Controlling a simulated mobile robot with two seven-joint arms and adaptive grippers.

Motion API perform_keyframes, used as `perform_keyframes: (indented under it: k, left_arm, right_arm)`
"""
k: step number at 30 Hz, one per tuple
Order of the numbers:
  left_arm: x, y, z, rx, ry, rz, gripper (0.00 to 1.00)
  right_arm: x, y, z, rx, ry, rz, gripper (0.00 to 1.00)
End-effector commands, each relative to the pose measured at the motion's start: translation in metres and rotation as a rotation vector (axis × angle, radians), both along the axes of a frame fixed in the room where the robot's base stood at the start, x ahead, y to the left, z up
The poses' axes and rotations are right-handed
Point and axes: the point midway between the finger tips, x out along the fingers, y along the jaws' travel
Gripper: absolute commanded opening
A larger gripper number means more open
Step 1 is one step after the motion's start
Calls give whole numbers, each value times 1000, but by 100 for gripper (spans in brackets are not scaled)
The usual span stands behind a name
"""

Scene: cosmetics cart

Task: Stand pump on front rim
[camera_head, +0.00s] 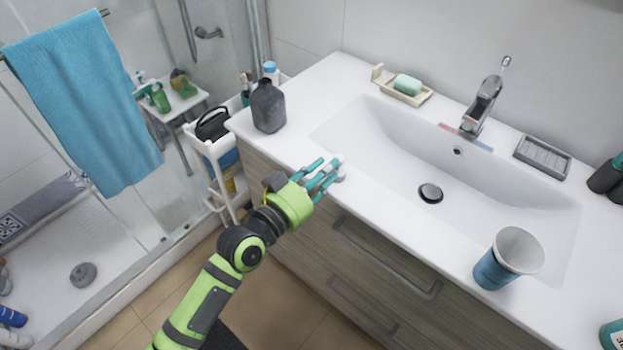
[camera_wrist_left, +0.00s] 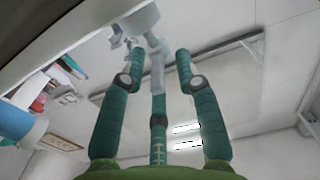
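My left gripper (camera_head: 318,176) is over the front rim of the white washbasin top (camera_head: 290,152), left of the bowl. A small white and grey piece, apparently the pump (camera_head: 341,172), is at its teal fingertips and partly hidden by them. In the left wrist view the white and grey pump (camera_wrist_left: 141,20) shows at the far ends of the fingers (camera_wrist_left: 158,62). I cannot tell whether the fingers grip it or whether it rests on the rim. A dark grey bottle (camera_head: 268,106) without a visible pump stands upright at the left end of the top. My right gripper is not in view.
A soap dish (camera_head: 402,91) with green soap stands behind the bowl. The faucet (camera_head: 482,107) and a grey tray (camera_head: 542,157) are farther right. A blue and white cup (camera_head: 508,258) stands on the right front rim. A white cart (camera_head: 213,148) is left of the cabinet.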

Motion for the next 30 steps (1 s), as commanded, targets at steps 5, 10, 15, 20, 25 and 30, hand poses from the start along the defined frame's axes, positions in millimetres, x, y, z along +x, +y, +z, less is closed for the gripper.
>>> perform_keyframes:
  k: [5,10,15,20,25,30]
  left_arm:
    - [-22,16,-2,3,2,0,32]
    - [-53,37,-2,4,2,-2,32]
    - [-79,57,-2,4,2,-1,32]
    - [-93,67,0,1,1,0,32]
    - [-97,70,2,-1,-1,-1,32]
    - [-97,71,0,0,2,1,32]
  right_arm:
    - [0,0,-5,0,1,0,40]
    - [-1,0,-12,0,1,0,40]
    - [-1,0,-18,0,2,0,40]
    - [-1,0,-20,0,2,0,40]
    - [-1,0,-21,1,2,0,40]
    - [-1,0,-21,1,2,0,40]
